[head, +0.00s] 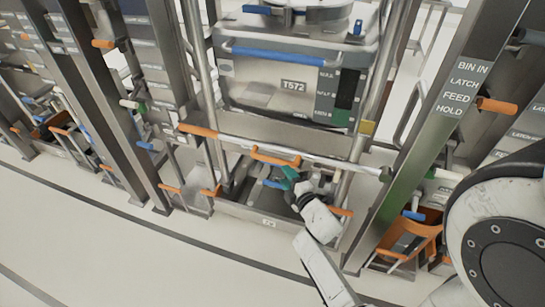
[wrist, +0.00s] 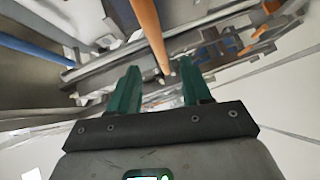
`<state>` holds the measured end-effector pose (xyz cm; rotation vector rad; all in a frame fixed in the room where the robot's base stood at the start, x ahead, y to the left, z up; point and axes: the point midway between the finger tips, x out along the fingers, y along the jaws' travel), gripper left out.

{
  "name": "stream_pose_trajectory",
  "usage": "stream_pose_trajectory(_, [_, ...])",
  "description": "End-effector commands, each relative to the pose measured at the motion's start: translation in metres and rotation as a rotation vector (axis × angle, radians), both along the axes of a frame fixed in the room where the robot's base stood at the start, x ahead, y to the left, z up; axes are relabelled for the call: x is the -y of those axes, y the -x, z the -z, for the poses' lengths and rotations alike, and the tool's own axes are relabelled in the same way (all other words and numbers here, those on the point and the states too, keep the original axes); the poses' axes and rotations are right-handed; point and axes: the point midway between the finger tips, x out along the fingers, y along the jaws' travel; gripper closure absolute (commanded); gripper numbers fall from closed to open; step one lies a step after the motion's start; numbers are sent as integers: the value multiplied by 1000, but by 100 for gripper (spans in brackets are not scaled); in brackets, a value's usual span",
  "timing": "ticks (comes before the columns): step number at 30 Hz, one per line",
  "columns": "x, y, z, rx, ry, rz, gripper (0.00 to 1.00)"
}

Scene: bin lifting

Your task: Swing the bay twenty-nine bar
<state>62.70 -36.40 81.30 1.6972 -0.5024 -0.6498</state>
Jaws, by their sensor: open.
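No bay number is readable. In the head view a long metal bar (head: 315,155) with an orange left end (head: 198,130) crosses the middle bay below the bin marked T572 (head: 292,87). A shorter orange handle (head: 275,157) hangs just below it. My gripper (head: 289,172), with green fingers, is at the right end of this handle. In the wrist view my gripper (wrist: 158,72) is open, and an orange rod (wrist: 149,32) runs down to the gap between the fingertips. I cannot tell whether either finger touches it.
Metal posts stand on both sides of the bay, the right one (head: 430,130) with a BIN IN, LATCH, FEED, HOLD label. A blue bar (head: 280,56) crosses the bin's front. Orange and blue parts (head: 405,240) sit low at right. The pale floor (head: 130,245) in front is clear.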

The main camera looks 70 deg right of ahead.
Motion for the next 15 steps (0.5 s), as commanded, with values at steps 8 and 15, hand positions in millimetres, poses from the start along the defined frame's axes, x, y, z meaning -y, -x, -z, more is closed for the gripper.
stream_pose_trajectory(8, [16,-18,1,3,25,-11,52])
stream_pose_trajectory(15, [44,-52,8,5,24,-12,52])
